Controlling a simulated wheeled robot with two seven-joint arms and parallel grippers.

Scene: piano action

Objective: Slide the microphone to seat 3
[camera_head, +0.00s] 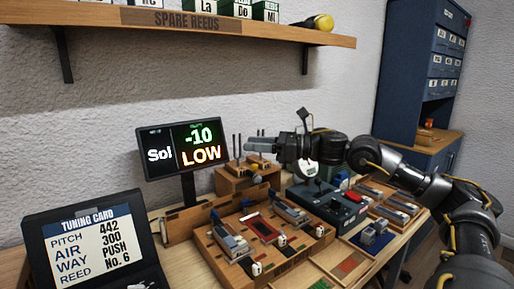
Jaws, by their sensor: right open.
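My right gripper (262,145) reaches in from the right and points left, open, above a small wooden block (240,178) behind the wooden tray (215,262). The tray holds metal reed-like parts, including one at its left (231,241) and one at its right (290,211). Small white tags stand along its front, at the left (257,268), middle (282,241) and right (319,231); their numbers are too small to read. I cannot surely tell which thing is the microphone; a small dark and yellow piece (257,179) sits below the gripper. My left gripper is out of view.
A display (181,149) reads Sol, -10, LOW. A tuning card (90,245) stands at the front left. A dark device (330,205) and trays of metal parts (398,205) lie right of the tray. A shelf (200,24) overhangs the back; a blue cabinet (405,70) stands right.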

